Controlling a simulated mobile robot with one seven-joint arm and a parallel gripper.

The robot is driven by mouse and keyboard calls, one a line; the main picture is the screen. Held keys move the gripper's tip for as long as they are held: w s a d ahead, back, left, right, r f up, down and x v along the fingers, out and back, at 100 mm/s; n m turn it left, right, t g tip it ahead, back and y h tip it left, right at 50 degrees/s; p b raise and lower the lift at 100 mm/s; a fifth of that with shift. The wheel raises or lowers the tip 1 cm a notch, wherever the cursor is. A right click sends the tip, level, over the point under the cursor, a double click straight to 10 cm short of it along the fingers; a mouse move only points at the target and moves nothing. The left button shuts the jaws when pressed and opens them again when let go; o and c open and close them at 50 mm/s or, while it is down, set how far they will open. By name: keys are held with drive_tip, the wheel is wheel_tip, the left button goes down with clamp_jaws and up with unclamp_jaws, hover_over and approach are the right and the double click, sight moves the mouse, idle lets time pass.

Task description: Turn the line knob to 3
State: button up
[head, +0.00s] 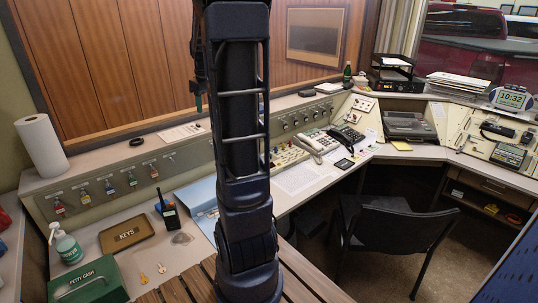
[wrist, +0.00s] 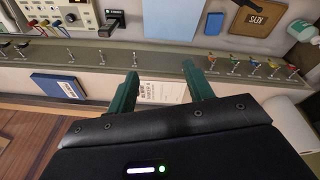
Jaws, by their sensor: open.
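My gripper (wrist: 160,68) shows in the wrist view with its two green fingers apart and nothing between them. Beyond them are a ledge and a white paper with print (wrist: 160,91). In the head view my arm covers the middle of the picture, and only a dark green finger shows at its left side. A beige control panel (head: 290,153) with small coloured controls lies just right of my arm and is partly hidden by it. Its end shows at upper left in the wrist view (wrist: 42,9), apart from my gripper. I cannot tell which control is the line knob or its setting.
Keys hang along the upright strip at left (head: 84,192). A KEYS tray (head: 126,236), green petty cash box (head: 88,284), radio (head: 170,218) and soap bottle (head: 67,245) stand below it. Telephones (head: 321,141) stand right of the panel. A black chair (head: 385,235) stands before the desk.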

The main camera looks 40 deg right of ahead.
drive_tip(key=w+d+f+n+g, duration=0.1)
drive_tip(key=w+d+f, duration=0.3)
drive_tip(key=d+f, duration=0.45)
drive_tip(key=w+d+f+n, duration=0.1)
drive_tip(key=w+d+f, duration=0.35)
drive_tip(key=d, duration=0.75)
drive_tip(key=w+d+f+n+g, duration=0.1)
drive_tip(key=w+d+f, duration=0.3)
drive_tip(key=d+f, duration=0.45)
drive_tip(key=s+d+f+n, duration=0.2)
drive_tip(key=d+f, duration=0.8)
drive_tip(key=d, duration=0.2)
drive_tip(key=shift+g+y, duration=0.4)
drive_tip(key=f, duration=0.6)
drive_tip(key=a+f, duration=0.1)
drive_tip(key=f, duration=0.3)
drive_tip(key=shift+f, duration=0.1)
drive_tip(key=c, duration=1)
